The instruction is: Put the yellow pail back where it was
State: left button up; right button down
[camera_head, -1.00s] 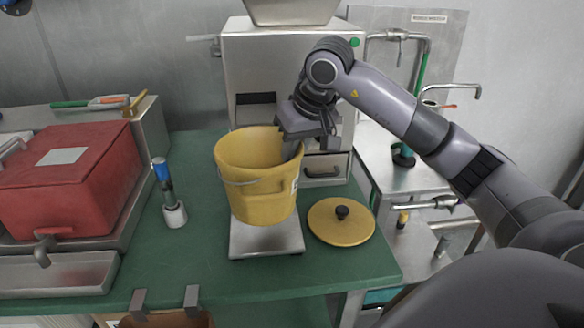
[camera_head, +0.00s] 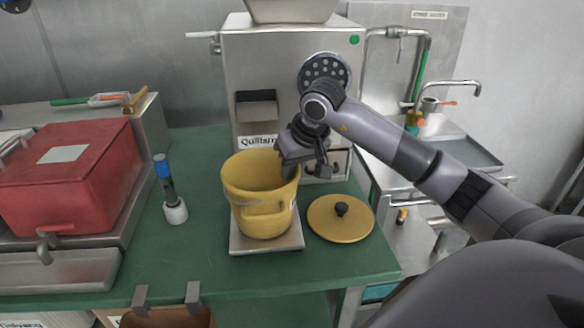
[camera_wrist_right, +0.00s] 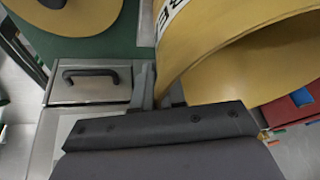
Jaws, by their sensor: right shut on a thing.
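The yellow pail (camera_head: 262,207) is upright over the silver scale plate (camera_head: 268,245) on the green counter. Its base is at or just above the plate; I cannot tell if it touches. My right gripper (camera_head: 291,168) is shut on the pail's rim at its back right side. The right wrist view shows the pail's wall (camera_wrist_right: 205,40) with part of a printed label, and the gripper (camera_wrist_right: 162,98) at its edge. The yellow lid (camera_head: 340,222) with a black knob lies on the counter right of the scale. My left gripper is not in view.
A steel grinder (camera_head: 275,60) stands behind the pail. A red box (camera_head: 65,180) sits in a metal tray at the left. A white and blue brush-like tool (camera_head: 172,195) stands left of the scale. A sink (camera_head: 465,150) is at the right.

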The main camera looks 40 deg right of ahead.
jog(key=shift+f, duration=0.15)
jog(key=c, duration=1.2)
grip_release()
jog(key=shift+s+r, duration=0.1)
jog(key=shift+r, duration=0.4)
jog(key=v, duration=1.1)
jog(key=shift+s, duration=0.15)
jog(key=shift+r, duration=0.1)
